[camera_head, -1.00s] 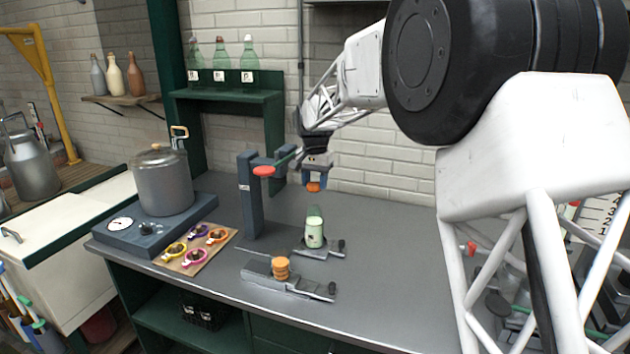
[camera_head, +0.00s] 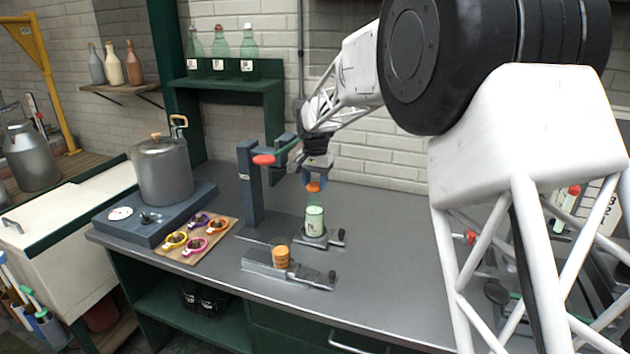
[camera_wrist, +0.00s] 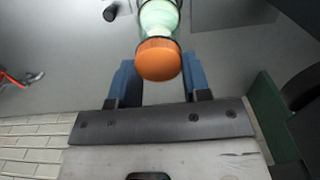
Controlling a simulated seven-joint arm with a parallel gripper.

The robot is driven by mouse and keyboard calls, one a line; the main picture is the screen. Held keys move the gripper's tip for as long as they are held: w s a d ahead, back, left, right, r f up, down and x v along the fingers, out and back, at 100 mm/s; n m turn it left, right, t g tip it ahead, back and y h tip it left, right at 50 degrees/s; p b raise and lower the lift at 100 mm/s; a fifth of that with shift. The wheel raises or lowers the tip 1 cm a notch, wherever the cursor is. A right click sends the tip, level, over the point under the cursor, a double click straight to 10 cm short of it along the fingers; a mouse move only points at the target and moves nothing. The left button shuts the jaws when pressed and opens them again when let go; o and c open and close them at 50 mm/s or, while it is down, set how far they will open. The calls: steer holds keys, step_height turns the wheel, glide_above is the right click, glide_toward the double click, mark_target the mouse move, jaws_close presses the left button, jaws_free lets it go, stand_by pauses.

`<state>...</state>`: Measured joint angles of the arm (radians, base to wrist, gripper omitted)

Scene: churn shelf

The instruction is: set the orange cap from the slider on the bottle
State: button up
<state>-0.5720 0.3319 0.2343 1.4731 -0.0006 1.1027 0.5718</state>
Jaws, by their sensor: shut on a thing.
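My gripper (camera_head: 314,176) is shut on an orange cap (camera_head: 314,187) and holds it over the bottle (camera_head: 315,222). The bottle is pale green with a clear green neck and stands upright in a grey holder. In the wrist view the orange cap (camera_wrist: 158,60) sits between the blue fingers of my gripper (camera_wrist: 160,72), and the bottle (camera_wrist: 158,16) shows just beyond it. The cap overlaps the neck top; I cannot tell whether they touch. The grey slider (camera_head: 300,275) in front carries another orange piece (camera_head: 281,256).
A grey post with a red-tipped arm (camera_head: 250,190) stands just left of my gripper. A board with several coloured rings (camera_head: 195,245) and a pot (camera_head: 163,172) on a scale are further left. Bottles stand on a green shelf (camera_head: 225,85) behind.

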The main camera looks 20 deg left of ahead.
steer(key=shift+f, duration=1.3)
stand_by(1.6)
stand_by(0.3)
steer(key=o, duration=1)
steer(key=shift+c, duration=0.5)
steer(key=shift+c, duration=0.4)
steer(key=shift+r, duration=0.15)
steer(key=shift+r, duration=3.4)
